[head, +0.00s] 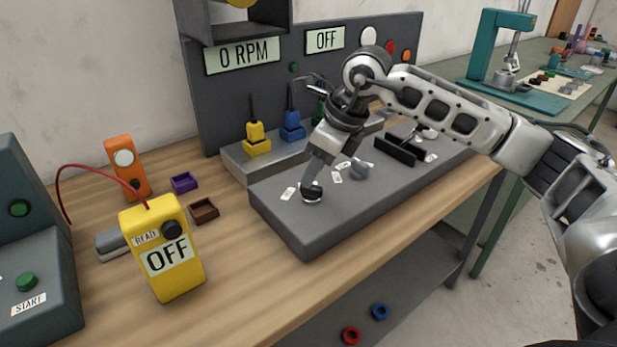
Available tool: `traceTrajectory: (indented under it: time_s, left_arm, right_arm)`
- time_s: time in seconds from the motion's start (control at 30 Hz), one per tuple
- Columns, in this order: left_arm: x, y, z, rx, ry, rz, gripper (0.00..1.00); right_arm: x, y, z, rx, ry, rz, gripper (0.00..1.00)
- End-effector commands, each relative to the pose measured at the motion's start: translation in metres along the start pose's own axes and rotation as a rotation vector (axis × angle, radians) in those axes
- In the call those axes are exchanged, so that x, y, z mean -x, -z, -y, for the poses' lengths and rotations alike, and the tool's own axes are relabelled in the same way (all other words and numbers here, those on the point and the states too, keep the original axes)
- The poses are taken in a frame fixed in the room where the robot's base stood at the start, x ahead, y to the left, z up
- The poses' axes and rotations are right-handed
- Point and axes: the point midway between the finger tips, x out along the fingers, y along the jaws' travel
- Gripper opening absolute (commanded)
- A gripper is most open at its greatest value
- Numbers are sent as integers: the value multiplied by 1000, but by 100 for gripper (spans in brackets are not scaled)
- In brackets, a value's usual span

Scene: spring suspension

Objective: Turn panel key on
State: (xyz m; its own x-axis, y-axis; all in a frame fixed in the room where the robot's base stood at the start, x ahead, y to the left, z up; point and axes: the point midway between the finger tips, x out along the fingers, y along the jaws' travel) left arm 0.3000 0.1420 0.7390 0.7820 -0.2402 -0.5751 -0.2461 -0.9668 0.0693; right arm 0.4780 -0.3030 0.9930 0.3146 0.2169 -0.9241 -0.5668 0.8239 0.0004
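A grey control panel (300,232) lies on the wooden bench, with small white labels on its top. My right gripper (313,188) reaches down to the panel's front-left part, beside a white label (288,193). Its fingertips are at or very close to the surface, at a small round dark part that I cannot tell apart from the fingers. The panel key is not clearly visible and may be hidden there. I cannot tell whether the fingers are open or shut. A display (324,40) behind reads OFF. My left gripper is out of view.
Behind the panel stand yellow (257,140) and blue (292,128) pieces and a display reading 0 RPM (242,55). A yellow meter (163,250) reading OFF stands front left, near an orange device (127,165) and small trays. The bench front is clear.

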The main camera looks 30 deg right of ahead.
Motion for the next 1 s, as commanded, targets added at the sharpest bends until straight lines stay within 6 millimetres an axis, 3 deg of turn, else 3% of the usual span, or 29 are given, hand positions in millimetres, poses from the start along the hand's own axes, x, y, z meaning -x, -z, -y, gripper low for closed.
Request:
traceTrajectory:
  time_s: [0.23,0.6,0.63,0.77,1.0]
  left_arm:
    - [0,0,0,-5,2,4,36]
    - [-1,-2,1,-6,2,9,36]
    - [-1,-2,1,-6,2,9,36]
    - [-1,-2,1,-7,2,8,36]
    - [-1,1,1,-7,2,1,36]
  right_arm:
    - [-32,0,0,-1,-1,0,36]
    - [-39,0,0,0,1,0,36]
    - [-39,0,0,0,1,0,34]
    - [-38,0,0,0,1,1,0]
    - [-38,0,0,-6,3,1,0]
